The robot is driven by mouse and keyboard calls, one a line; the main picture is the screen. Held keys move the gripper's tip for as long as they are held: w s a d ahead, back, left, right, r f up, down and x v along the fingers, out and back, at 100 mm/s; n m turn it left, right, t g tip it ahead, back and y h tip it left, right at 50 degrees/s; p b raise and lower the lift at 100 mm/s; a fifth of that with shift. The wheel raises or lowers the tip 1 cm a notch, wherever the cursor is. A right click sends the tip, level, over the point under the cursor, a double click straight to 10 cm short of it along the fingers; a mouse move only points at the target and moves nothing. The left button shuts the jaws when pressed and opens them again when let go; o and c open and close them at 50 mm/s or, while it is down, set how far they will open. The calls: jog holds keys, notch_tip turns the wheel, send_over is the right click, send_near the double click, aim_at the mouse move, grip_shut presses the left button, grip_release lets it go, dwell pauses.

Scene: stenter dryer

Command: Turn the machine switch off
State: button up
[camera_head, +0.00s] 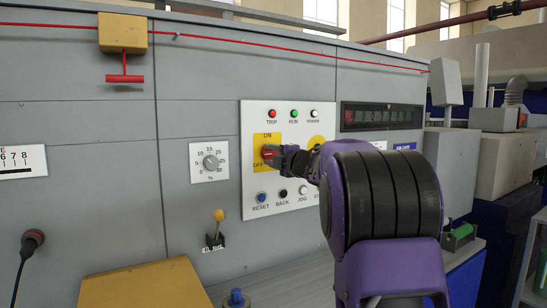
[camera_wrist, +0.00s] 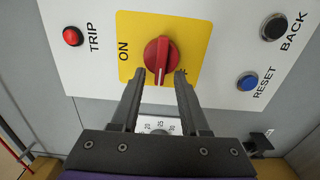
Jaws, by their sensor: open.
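The machine switch is a red rotary knob (camera_head: 269,153) on a yellow plate with ON above and OFF at its left in the head view. In the wrist view the red knob (camera_wrist: 158,58) stands lengthwise up the picture, with a pale line along its handle's lower part; ON is at its left. My gripper (camera_wrist: 159,74) is open, its two fingertips to either side of the knob's lower end. I cannot tell whether they touch it. In the head view my gripper (camera_head: 281,158) is at the knob's right and partly covers it and the plate.
The white panel (camera_head: 250,120) also bears a red TRIP lamp (camera_head: 271,113), a blue RESET button (camera_head: 262,197) and a black BACK button (camera_head: 283,193) close by. A percent dial (camera_head: 210,162) is at the left, a yellow-knobbed lever (camera_head: 217,228) below. A red cord (camera_head: 270,44) runs above.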

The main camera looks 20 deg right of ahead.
jog(key=s+d, duration=0.3)
jog(key=s, duration=1.4)
jog(key=shift+d, duration=0.2)
jog(key=shift+r, duration=0.1)
